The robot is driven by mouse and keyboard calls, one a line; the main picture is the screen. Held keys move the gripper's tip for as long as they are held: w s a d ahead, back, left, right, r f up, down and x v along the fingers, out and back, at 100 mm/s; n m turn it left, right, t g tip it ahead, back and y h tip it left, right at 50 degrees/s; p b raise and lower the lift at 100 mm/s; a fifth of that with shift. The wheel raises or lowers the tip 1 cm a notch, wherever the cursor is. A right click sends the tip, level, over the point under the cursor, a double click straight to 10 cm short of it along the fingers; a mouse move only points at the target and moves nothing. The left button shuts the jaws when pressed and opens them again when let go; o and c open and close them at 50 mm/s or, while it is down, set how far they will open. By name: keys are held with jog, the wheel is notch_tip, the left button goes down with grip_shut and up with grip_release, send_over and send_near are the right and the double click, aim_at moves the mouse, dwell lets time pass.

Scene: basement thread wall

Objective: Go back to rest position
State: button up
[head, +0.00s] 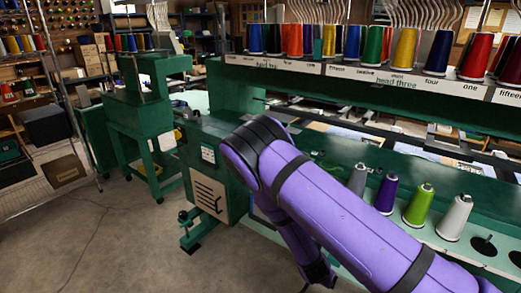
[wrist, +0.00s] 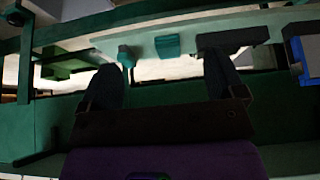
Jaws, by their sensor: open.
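My gripper (wrist: 162,72) shows in the wrist view with its two dark fingers spread apart and nothing between them. Beyond the fingertips are a pale green bar and a small teal block (wrist: 167,45), apart from the fingers. In the head view my purple arm reaches across the lower right over the green embroidery machine (head: 232,100), and my gripper is hidden from that view.
On the machine's green table stand grey (head: 357,180), purple (head: 386,195), green (head: 418,205) and white (head: 454,218) thread cones, close by my arm. More cones line the upper rack (head: 330,70). A smaller green machine (head: 150,110) stands left. The concrete floor (head: 110,235) at left front is clear.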

notch_tip(320, 180, up, 37)
jog(key=n+g+y, duration=0.1)
jog(key=n+y, duration=0.1)
jog(key=y, duration=0.2)
jog(key=s+d+r+n, duration=0.2)
jog(key=s+d+r, duration=0.1)
jog(key=s+r, duration=0.35)
jog(key=s+d+r+n, duration=0.1)
jog(key=s+d+r, duration=0.35)
jog(key=r, duration=0.35)
jog(key=s+d+r+n, duration=0.1)
jog(key=s+r, duration=0.2)
jog(key=s, duration=0.3)
jog(key=s+d+r+n+t, duration=0.1)
jog(key=s+r, duration=0.2)
jog(key=s, duration=0.4)
jog(key=shift+d, duration=0.35)
jog(key=shift+r, duration=0.1)
